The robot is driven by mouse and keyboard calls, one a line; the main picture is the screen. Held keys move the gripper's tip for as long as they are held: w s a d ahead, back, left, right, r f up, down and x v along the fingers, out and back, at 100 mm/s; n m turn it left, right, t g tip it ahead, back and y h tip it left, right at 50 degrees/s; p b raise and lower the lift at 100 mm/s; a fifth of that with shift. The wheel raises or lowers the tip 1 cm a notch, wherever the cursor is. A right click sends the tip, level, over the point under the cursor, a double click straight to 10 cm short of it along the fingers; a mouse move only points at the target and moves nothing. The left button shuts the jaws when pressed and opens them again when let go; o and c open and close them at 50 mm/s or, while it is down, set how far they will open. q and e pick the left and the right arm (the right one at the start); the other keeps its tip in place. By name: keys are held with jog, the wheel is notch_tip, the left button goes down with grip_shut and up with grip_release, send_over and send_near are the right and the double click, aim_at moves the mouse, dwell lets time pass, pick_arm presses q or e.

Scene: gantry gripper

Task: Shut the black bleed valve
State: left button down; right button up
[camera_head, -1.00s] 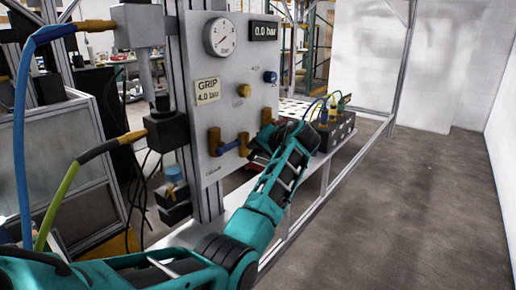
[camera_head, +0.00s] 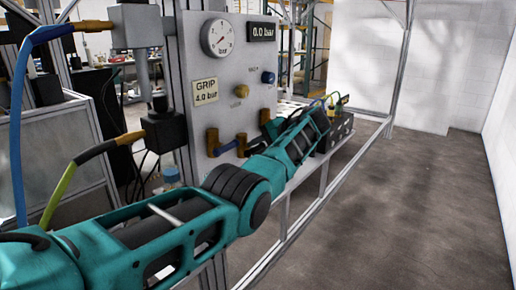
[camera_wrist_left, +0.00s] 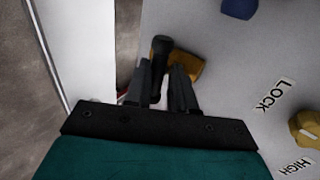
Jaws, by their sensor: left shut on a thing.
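The black bleed valve shows in the left wrist view as a black lever (camera_wrist_left: 160,46) beside a brass body (camera_wrist_left: 189,66) on the grey panel. My left gripper (camera_wrist_left: 164,80) has its two dark fingers around the lever, shut on it. In the head view the left gripper (camera_head: 262,138) is at the panel's lower right edge. Its fingers and my arm mostly hide the valve there; a brass part (camera_head: 264,116) shows just above. My right gripper is not in view.
The grey panel (camera_head: 225,110) carries a gauge (camera_head: 219,37), a "0.0 bar" display (camera_head: 263,32), a blue knob (camera_head: 268,77), a yellow knob (camera_head: 241,91) and a blue-handled valve (camera_head: 228,147) close left of the gripper. A dark connector box (camera_head: 340,130) stands behind. Floor at right is clear.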

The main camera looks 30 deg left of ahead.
pick_arm(q)
jog(key=shift+d+f, duration=0.1)
jog(key=shift+f, duration=0.05)
dwell(0.4)
jog(key=c, duration=1.3)
grip_release()
jog(key=o, duration=0.3)
